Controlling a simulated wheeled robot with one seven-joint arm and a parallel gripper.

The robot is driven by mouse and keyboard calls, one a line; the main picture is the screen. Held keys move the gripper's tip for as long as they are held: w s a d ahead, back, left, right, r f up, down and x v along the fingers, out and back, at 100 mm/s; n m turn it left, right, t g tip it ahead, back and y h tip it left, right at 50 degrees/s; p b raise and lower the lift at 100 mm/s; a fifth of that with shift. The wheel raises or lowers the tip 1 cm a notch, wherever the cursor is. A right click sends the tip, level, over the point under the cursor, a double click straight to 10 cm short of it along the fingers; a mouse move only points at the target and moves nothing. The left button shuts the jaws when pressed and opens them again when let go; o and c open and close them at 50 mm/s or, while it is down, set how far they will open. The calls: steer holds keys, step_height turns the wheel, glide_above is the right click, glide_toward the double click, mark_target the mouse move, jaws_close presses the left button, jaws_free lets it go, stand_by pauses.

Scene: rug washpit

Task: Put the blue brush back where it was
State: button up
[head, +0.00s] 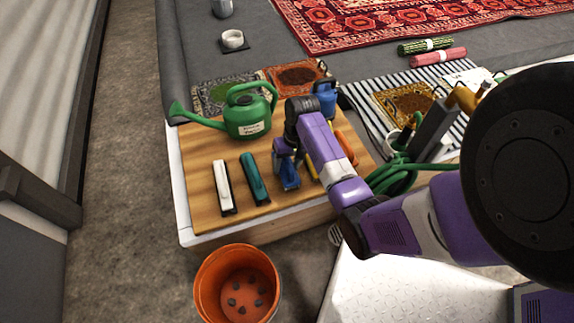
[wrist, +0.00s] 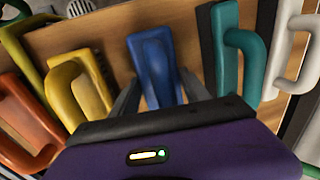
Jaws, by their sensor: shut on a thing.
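The blue brush (head: 290,178) is at the front of the wooden board (head: 215,150), between the teal brush (head: 255,180) and the yellow brush (head: 311,170). My gripper (head: 288,158) is above it, pointing down, and hides part of it. In the wrist view, the blue brush (wrist: 153,62) stands between the two fingers of my gripper (wrist: 157,92), which are shut on it. Whether the brush touches the board or is slightly above it, I cannot tell.
A white brush (head: 223,187) and an orange brush (head: 346,147) are at the row's ends. A green watering can (head: 247,115) and blue jug (head: 326,98) stand behind. A green hose (head: 395,175) is right; an orange bucket (head: 205,285) stands in front.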

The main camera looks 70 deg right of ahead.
steer(key=o, duration=1.3)
steer(key=r+p, duration=0.1)
steer(key=r, duration=0.3)
steer(key=s+d+r+p, duration=0.1)
steer(key=r+p, duration=0.1)
steer(key=r, duration=0.2)
steer(key=r+p, duration=0.2)
steer(key=r, duration=0.2)
steer(key=shift+s+d, duration=0.15)
steer(key=shift+s, duration=0.1)
